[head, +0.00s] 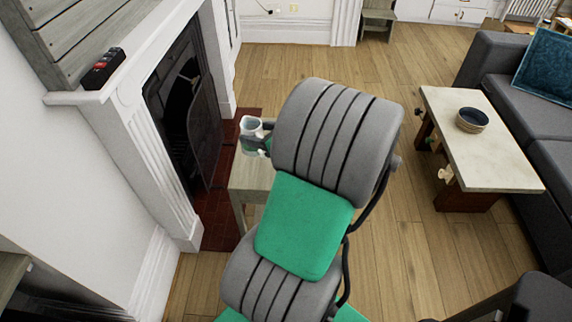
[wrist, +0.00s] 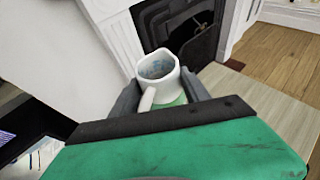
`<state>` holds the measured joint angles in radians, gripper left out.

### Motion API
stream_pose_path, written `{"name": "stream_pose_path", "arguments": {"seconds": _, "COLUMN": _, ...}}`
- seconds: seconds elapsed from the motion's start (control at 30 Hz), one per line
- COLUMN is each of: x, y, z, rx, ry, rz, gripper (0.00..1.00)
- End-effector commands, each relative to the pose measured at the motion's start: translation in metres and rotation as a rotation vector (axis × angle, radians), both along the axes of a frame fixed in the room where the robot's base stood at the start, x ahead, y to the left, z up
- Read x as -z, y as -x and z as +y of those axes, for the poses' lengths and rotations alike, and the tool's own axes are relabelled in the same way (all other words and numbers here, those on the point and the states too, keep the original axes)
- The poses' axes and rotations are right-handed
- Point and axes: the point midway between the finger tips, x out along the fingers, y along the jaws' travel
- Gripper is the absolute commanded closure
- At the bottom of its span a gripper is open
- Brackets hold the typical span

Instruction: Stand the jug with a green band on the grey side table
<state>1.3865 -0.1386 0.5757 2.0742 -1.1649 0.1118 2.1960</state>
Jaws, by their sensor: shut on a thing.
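The white jug (head: 250,126) has a green band low on its body. In the wrist view the jug (wrist: 146,98) is upright, its open mouth facing up and its handle toward the camera. My gripper (wrist: 163,92) is shut on it, with a dark finger on either side. In the head view a grey side table (head: 249,180) stands by the fireplace, and the jug shows at its far end. The table top (wrist: 245,92) also shows right of the jug in the wrist view. My arm hides part of the table, and I cannot tell whether the jug's base touches it.
The white fireplace (head: 140,130) is close on the left, with a red tiled hearth (head: 215,215). A pale coffee table (head: 510,172) with a dark bowl (head: 472,120) stands right, before a grey sofa (head: 500,65). A small greyish table (head: 378,20) is at the far wall. Open wooden floor lies between.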

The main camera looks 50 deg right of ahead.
Motion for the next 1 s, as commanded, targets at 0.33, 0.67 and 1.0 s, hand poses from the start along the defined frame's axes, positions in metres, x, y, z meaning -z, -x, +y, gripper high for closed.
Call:
{"name": "stream_pose_path", "arguments": {"seconds": 0.33, "x": 0.025, "y": 0.095, "z": -0.072, "rx": 0.196, "ry": 0.000, "rz": -0.001, "gripper": 0.98}}
{"name": "stream_pose_path", "arguments": {"seconds": 0.67, "x": 0.061, "y": 0.016, "z": -0.049, "rx": 0.187, "ry": -0.003, "rz": -0.001, "gripper": 0.98}}
{"name": "stream_pose_path", "arguments": {"seconds": 1.0, "x": 0.114, "y": -0.031, "z": -0.039, "rx": 0.196, "ry": -0.002, "rz": -0.002, "gripper": 0.98}}
